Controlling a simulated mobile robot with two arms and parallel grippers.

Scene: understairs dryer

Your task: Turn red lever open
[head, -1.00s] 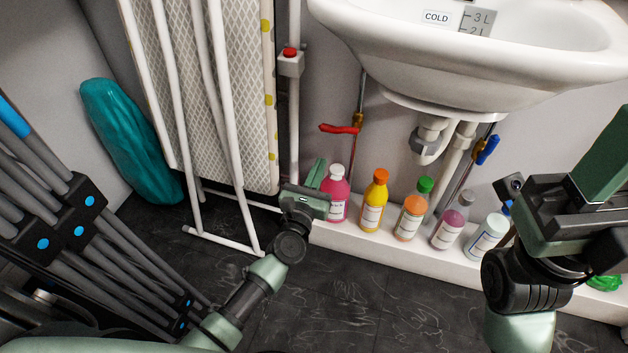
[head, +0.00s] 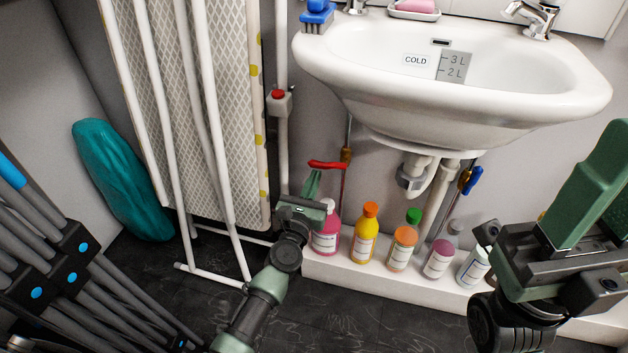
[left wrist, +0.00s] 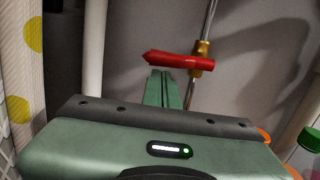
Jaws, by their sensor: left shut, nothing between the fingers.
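The red lever (head: 328,165) sits on a thin pipe with a brass valve below the left side of the sink. It lies across the pipe, pointing left. In the left wrist view the red lever (left wrist: 178,60) reaches left from the brass valve (left wrist: 202,48). My left gripper (head: 313,178) is shut and empty, its fingertips just below the lever. In the left wrist view the left fingertips (left wrist: 162,75) are under the lever's middle; whether they touch it I cannot tell. My right gripper (head: 590,180) is at the right, away from the lever; its jaw state is unclear.
A blue lever (head: 473,180) is on another pipe right of the sink drain. Several bottles, including a pink one (head: 326,230) and a yellow one (head: 364,235), stand on a white ledge below. The sink (head: 450,90) overhangs. A folded ironing board (head: 190,110) leans at left.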

